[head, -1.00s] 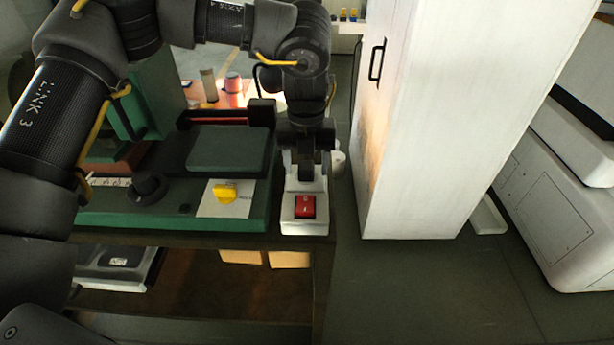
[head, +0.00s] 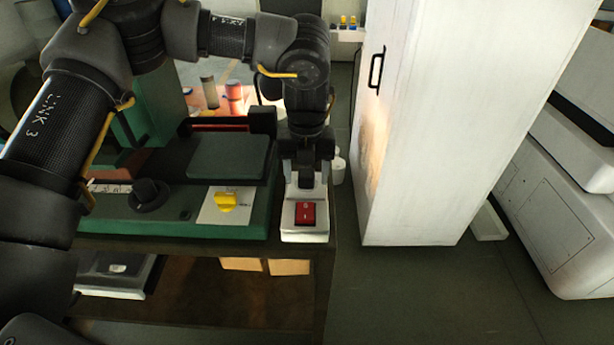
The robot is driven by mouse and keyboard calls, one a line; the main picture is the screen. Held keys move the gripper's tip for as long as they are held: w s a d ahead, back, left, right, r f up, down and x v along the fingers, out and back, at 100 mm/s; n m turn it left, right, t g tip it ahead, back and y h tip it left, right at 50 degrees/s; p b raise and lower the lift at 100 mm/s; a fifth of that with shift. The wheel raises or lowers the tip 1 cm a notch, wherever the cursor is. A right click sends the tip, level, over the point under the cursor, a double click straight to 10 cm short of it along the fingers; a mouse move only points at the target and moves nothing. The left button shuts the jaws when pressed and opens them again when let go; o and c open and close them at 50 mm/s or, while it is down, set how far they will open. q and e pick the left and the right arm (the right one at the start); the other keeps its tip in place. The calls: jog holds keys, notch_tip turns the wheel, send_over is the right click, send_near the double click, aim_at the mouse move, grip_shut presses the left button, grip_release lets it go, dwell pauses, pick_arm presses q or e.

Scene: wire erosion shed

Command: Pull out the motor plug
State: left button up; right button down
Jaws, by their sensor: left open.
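A white power strip (head: 305,235) with a red rocker switch (head: 305,213) lies at the right end of the bench. A small dark block (head: 306,178), which looks like the motor plug, sits on the strip behind the switch. My left gripper (head: 307,172) points down over this block from above. Its fingers are open, one on each side of the block. I cannot tell whether they touch it. The gripper and wrist hide the strip's far part and any cable. My right gripper is not in view.
A tall white cabinet (head: 425,130) stands to the right, across a strip of bare floor. Red and grey cylinders stand behind the machine.

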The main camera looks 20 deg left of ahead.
aim_at(306, 173)
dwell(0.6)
pick_arm(q)
grip_shut()
dwell(0.4)
jog(key=shift+r+p, duration=0.15)
jog(key=shift+p, duration=0.15)
jog(key=shift+r+p, duration=2.35)
jog(key=shift+r, duration=0.55)
